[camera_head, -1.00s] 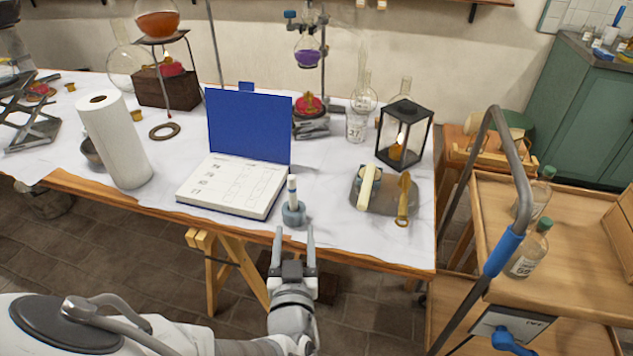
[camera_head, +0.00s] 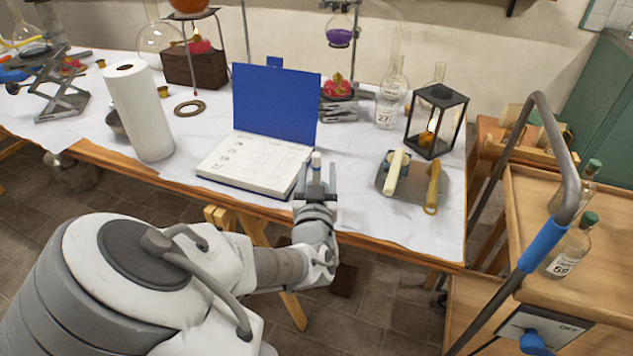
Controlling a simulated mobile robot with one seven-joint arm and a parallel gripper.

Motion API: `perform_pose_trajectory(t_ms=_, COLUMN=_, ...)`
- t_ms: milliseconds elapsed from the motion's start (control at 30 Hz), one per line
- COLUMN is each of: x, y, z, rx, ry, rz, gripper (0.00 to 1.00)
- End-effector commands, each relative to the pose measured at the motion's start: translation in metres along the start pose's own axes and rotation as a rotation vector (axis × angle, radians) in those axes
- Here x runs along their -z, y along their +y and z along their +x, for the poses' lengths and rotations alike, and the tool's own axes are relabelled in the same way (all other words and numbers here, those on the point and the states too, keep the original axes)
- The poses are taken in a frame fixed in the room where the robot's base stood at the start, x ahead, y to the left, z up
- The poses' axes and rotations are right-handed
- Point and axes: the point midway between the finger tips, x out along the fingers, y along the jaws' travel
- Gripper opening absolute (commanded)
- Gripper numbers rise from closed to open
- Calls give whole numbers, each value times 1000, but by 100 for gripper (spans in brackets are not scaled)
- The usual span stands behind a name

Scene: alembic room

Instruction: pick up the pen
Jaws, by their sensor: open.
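The pen (camera_head: 317,160) stands upright near the front edge of the table, just right of the open book. It is white with a blue band, and only its upper part shows. The small blue-grey holder it stood in is hidden behind my gripper. My gripper (camera_head: 316,178) is open, with one finger on each side of the pen as seen from the head camera. I cannot tell whether the fingers touch the pen.
The open book (camera_head: 252,165) with a blue cover lies close on the left. A grey tray (camera_head: 408,204) with a cream cylinder and a brass tool lies right. A black lantern (camera_head: 436,120) stands behind it. A paper towel roll (camera_head: 138,112) stands left. A trolley handle (camera_head: 560,160) rises at right.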

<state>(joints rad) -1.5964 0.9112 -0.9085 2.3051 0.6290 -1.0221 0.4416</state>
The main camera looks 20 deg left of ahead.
Motion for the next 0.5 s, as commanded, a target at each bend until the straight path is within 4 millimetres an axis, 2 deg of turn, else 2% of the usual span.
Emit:
perform_pose_trajectory(t_ms=133, x=-3, y=-1, z=12, rx=0, ry=2, rz=0, gripper=60)
perform_pose_trajectory(t_ms=333, x=-5, y=-3, z=42, rx=-1, ry=2, rz=0, gripper=60)
perform_pose_trajectory(t_ms=500, x=-4, y=-4, z=54, rx=0, ry=0, rz=-1, gripper=60)
